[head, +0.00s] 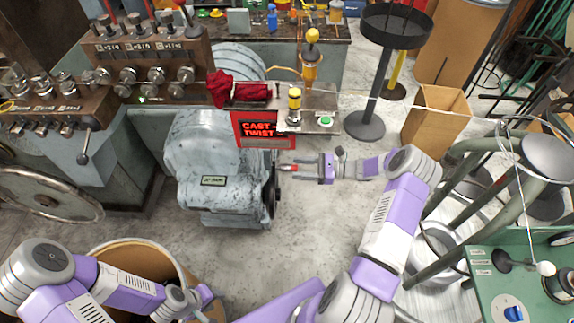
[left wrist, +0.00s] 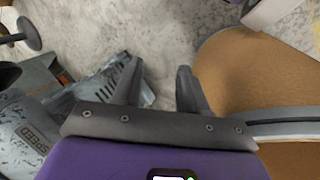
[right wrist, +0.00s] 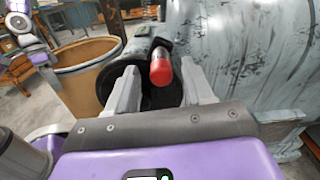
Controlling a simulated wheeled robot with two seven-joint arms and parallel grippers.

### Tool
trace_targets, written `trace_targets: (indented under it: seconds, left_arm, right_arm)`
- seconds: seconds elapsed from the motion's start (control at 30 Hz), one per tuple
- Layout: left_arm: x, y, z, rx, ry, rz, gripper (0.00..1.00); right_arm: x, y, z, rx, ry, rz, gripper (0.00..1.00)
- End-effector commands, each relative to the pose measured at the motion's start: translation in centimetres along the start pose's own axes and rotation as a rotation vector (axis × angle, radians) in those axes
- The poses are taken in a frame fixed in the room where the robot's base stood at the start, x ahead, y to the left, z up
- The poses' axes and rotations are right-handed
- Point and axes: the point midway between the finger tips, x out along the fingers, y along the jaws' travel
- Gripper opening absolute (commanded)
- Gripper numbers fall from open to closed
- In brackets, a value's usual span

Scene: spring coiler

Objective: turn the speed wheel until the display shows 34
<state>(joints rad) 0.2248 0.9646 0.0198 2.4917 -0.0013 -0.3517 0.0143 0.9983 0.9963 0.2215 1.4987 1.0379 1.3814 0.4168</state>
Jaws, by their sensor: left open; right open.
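The speed wheel (head: 272,190) is a dark wheel on the right side of the pale blue-grey machine (head: 205,150), seen edge-on in the head view. Its red-tipped handle (head: 288,168) sticks out to the right. My right gripper (head: 298,169) is open at the handle. In the right wrist view the red tip (right wrist: 161,71) lies between the spread fingers, with the black wheel (right wrist: 150,92) behind it. I cannot tell whether a finger touches it. My left gripper (left wrist: 158,86) is open and empty, above the floor.
A brown drum (head: 130,250) stands at the lower left, beside my left arm. A cardboard box (head: 435,115) and green tubular frame (head: 450,215) stand right. Floor right of the wheel is clear.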

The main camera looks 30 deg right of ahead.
Motion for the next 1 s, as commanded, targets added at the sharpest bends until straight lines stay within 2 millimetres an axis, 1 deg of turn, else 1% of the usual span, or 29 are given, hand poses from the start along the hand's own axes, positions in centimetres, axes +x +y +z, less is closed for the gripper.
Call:
trace_targets:
  seconds: [0.03, 0.1, 0.23, 0.4, 0.6, 0.63, 0.93, 0.97, 1.0]
  left_arm:
    - [0.2, -0.1, 0.0, 0.000, 0.001, 0.000, 0.43]
    - [0.3, -0.1, -0.1, 0.000, 0.001, 0.000, 0.43]
    - [0.5, -0.2, -0.1, 0.000, 0.002, 0.000, 0.43]
    - [0.5, -0.2, -0.1, 0.000, 0.001, 0.000, 0.43]
    - [0.5, -0.2, -0.1, 0.000, 0.001, 0.000, 0.43]
    - [0.5, -0.2, -0.1, 0.000, 0.001, 0.000, 0.43]
    - [0.5, -0.2, -0.1, 0.000, 0.001, 0.000, 0.43]
    - [0.5, -0.2, -0.1, 0.000, 0.001, 0.000, 0.43]
    - [0.5, -0.2, -0.1, 0.000, 0.001, 0.000, 0.43]
  right_arm:
    - [1.0, 0.0, 0.0, 0.000, -0.002, 0.004, 0.52]
    - [2.1, 0.1, -0.1, 0.000, -0.001, 0.003, 0.52]
    - [3.6, 0.0, -0.1, -0.002, 0.000, 0.003, 0.52]
    - [4.4, 0.0, 0.0, -0.001, 0.001, 0.002, 0.52]
    - [4.4, 0.0, 0.0, -0.001, 0.001, 0.002, 0.52]
    - [4.4, 0.0, 0.0, -0.001, 0.001, 0.002, 0.50]
    - [4.4, 0.1, 0.0, -0.001, 0.002, 0.002, 0.04]
    - [4.4, 0.1, 0.0, -0.001, 0.002, 0.002, 0.00]
    - [4.4, 0.1, 0.0, -0.001, 0.002, 0.002, 0.00]
